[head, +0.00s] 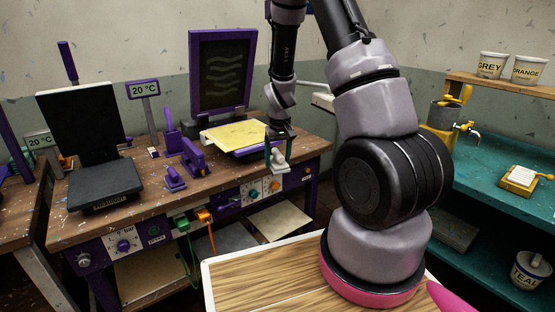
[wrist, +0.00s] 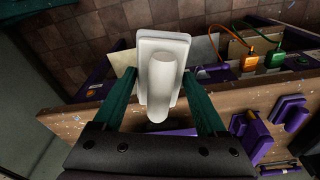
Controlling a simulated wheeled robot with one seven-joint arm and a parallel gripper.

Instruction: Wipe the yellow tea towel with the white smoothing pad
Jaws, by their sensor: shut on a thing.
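The yellow tea towel (head: 237,134) lies flat on the purple base of the hinged screen, on the wooden bench. My gripper (head: 278,146) is shut on the white smoothing pad (head: 278,162), just right of the towel at the bench's front edge. The wrist view shows the pad's pale handle (wrist: 161,88) between my two green fingers and its flat plate (wrist: 163,41) beyond. The pad looks clear of the towel. The purple-framed screen (head: 222,72) stands raised behind the towel. The towel is not clearly seen in the wrist view.
Purple tools (head: 192,160) stand on the bench left of the towel. A black press (head: 103,184) stands open further left. Orange and green plugs (head: 203,215) stick out of the bench front. A teal counter (head: 505,165) is at the right.

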